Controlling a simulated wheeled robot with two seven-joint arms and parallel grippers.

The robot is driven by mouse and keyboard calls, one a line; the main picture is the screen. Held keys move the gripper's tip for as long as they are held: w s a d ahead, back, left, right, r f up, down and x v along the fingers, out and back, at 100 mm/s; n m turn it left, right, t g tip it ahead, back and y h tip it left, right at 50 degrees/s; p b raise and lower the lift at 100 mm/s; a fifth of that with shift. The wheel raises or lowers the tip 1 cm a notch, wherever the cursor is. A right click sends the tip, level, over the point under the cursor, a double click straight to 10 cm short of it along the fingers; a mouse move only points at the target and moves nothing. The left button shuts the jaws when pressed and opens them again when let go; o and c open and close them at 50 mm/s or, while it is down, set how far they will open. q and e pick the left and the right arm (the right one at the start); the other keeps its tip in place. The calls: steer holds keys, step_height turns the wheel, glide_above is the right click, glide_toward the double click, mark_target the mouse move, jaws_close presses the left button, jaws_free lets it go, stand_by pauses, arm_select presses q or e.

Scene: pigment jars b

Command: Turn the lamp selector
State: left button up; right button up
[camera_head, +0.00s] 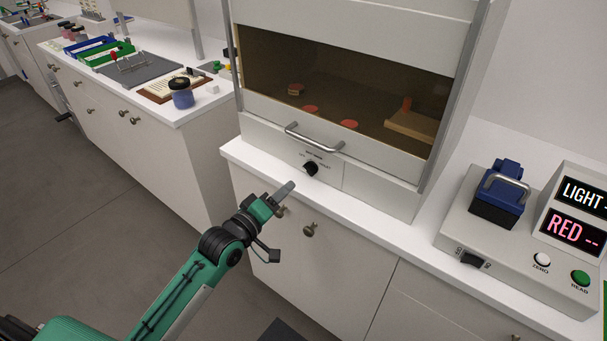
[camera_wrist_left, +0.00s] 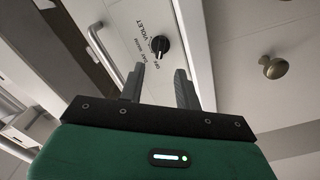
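The lamp selector (camera_head: 311,168) is a small black round knob on the white front panel of the cabinet, below its window and handle. It also shows in the left wrist view (camera_wrist_left: 160,45), with printed labels beside it; VIOLET is legible. Which label its mark points to is too small to tell. My left gripper (camera_head: 285,191) is in front of the panel, a little below and left of the knob. In the left wrist view its two fingers (camera_wrist_left: 160,78) stand apart with nothing between them, and the knob lies beyond the tips, apart from them. My right gripper is out of view.
The cabinet's metal handle (camera_head: 314,138) juts out above the knob. Reddish-topped jars sit behind the dark window. A drawer knob (camera_head: 309,230) sticks out below the counter edge. A reader with a red display (camera_head: 573,232) stands at right; a blue jar (camera_head: 181,93) at left.

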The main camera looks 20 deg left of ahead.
mark_target(307, 172)
arm_select(q)
steer(key=x, duration=0.7)
steer(key=shift+w+d+p, duration=0.15)
steer(key=shift+w+p, duration=0.2)
steer(key=shift+p, duration=0.05)
steer(key=shift+w+d+f, duration=0.1)
steer(key=shift+w, duration=0.25)
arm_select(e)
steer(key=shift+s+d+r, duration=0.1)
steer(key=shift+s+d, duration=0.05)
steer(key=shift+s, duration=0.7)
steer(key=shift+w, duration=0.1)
arm_select(q)
jaws_close()
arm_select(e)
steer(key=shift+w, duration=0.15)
